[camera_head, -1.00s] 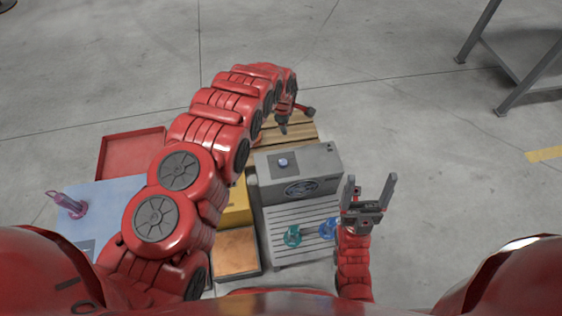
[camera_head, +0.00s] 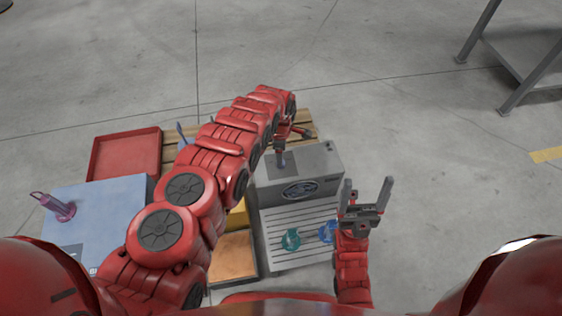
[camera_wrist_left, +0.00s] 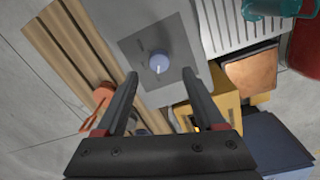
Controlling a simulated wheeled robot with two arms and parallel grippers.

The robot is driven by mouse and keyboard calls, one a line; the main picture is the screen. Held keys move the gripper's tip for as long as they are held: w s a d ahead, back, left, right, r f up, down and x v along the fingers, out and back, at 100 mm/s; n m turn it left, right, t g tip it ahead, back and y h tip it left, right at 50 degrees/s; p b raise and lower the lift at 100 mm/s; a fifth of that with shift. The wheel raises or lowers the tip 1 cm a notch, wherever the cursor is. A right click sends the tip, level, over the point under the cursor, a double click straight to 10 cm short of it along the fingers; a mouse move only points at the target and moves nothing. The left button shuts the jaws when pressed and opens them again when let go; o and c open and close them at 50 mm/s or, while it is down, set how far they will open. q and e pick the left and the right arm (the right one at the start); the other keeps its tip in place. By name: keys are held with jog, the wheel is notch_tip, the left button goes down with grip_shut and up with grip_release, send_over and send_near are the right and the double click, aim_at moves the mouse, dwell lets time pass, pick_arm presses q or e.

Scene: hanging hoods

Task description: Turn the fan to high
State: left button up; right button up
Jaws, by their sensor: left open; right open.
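The grey fan box (camera_head: 320,165) stands behind the slatted tray, with an oval emblem on its front. Its round blue-grey knob (camera_wrist_left: 159,63) sits on a darker square plate (camera_wrist_left: 150,45) in the left wrist view, with a light pointer mark. My left gripper (camera_wrist_left: 160,80) is open, and its fingertips lie on either side of the knob in that view, apart from it as far as I can tell. In the head view my left gripper (camera_head: 281,158) hangs over the box top and hides the knob. My right gripper (camera_head: 367,195) is open and empty, right of the box.
A slatted grey tray (camera_head: 300,248) holds a teal item (camera_head: 290,239) and a blue item (camera_head: 327,231). A wooden pallet (camera_head: 308,124) lies behind. A red tray (camera_head: 110,155) and a blue surface with a pink bottle (camera_head: 62,207) are at left. An orange-brown bin (camera_head: 233,257) is in front.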

pick_arm(q)
notch_tip(320, 180, down, 5)
jog(key=b, duration=0.3)
jog(key=shift+w+f, duration=0.15)
jog(key=shift+f, duration=0.05)
jog(key=shift+c, duration=0.2)
grip_shut()
